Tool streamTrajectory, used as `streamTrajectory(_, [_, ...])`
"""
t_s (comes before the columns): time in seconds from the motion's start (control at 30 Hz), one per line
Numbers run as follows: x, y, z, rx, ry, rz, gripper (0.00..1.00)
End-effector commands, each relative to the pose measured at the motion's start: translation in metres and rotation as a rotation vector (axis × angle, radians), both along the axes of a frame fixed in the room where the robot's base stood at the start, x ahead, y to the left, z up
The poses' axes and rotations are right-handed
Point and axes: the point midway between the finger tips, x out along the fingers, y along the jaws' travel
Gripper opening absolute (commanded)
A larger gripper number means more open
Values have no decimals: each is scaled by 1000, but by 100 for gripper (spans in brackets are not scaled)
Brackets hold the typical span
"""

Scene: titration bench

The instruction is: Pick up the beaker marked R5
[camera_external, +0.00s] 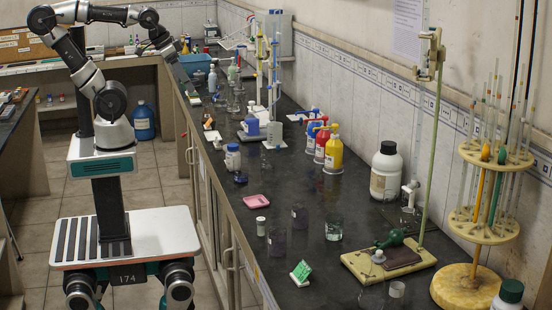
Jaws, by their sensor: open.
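I cannot read R5 on any vessel at this size. On the dark bench, a glass beaker (334,229) with clear liquid stands near the middle front. Two dark purplish vessels, one nearer (277,241) and one farther (299,216), stand to its left. Clear glassware, hard to make out, stands farther back near the bottles. My gripper (174,49) is at the far left end of the bench, raised by the bent arm, far from these vessels. It is open and seems empty; its fingers are small and partly lost against the background.
A stand on a yellow board (388,262) and a round pipette rack (466,287) fill the right. A pink tray (258,201) and green rack (301,271) lie toward the front edge.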

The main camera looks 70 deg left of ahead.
Motion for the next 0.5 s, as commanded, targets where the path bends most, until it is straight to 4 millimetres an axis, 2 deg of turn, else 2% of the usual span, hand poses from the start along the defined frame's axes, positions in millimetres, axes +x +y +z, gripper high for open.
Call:
streamTrajectory(0.03, [8, 5, -9, 7, 16, -2, 65])
streamTrajectory(0.33, [69, 48, -51, 93, 97, -28, 65])
streamTrajectory(0.43, [90, 53, -65, 116, 118, -46, 65])
streamTrajectory(0.5, [106, 43, -75, 122, 125, -68, 65])
